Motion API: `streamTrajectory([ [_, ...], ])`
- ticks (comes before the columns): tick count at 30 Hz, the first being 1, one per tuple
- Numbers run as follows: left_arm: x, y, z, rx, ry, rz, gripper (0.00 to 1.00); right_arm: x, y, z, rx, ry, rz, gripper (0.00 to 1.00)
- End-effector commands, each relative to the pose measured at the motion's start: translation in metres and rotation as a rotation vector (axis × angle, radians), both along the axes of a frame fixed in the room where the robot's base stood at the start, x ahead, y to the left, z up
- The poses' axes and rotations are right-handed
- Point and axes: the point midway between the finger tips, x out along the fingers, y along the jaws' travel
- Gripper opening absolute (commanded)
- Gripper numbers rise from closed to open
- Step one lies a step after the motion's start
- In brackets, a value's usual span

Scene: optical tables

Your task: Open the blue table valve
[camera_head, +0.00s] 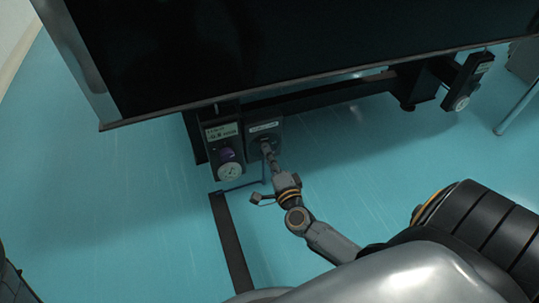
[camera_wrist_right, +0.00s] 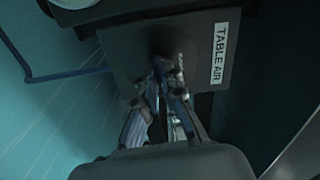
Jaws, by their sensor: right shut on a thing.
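A dark valve box (camera_head: 254,133) with a pale label hangs under the front edge of the optical table. In the right wrist view the box (camera_wrist_right: 133,38) carries the label TABLE AIR (camera_wrist_right: 219,52). My right gripper (camera_head: 267,149) reaches the face of this box. In the right wrist view its fingers (camera_wrist_right: 166,85) are closed around a small dark bluish valve handle (camera_wrist_right: 158,68), mostly hidden between them. The handle's exact angle cannot be told. My left gripper is not in view.
The black optical table (camera_head: 280,40) fills the top. A blue hose (camera_wrist_right: 65,76) runs left from the valve box. Another unit (camera_head: 467,82) hangs at the right. The blue floor is open.

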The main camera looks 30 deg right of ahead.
Motion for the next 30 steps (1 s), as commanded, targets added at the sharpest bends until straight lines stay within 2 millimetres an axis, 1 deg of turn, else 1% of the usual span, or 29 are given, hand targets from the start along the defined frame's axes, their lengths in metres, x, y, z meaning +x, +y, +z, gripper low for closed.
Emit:
streamTrajectory([
  [3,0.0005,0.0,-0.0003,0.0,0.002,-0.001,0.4,0.0,-0.0007,-0.0002,0.06,-0.014,-0.002,0.0],
  [10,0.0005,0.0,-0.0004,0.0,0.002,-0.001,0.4,0.0,-0.001,-0.0002,0.133,-0.031,-0.002,0.0],
  [26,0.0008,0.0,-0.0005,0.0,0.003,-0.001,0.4,0.0,-0.0012,0.0,0.157,-0.038,-0.002,0.0],
  [27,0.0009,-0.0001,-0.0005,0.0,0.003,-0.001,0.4,0.0,-0.0012,0.0,0.156,-0.038,-0.003,0.14],
  [29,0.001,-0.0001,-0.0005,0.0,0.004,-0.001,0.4,0.0001,-0.001,0.0,0.157,-0.038,-0.002,0.26],
  [30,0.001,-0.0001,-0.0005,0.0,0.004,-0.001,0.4,0.0001,-0.001,0.0,0.156,-0.038,-0.002,0.31],
])
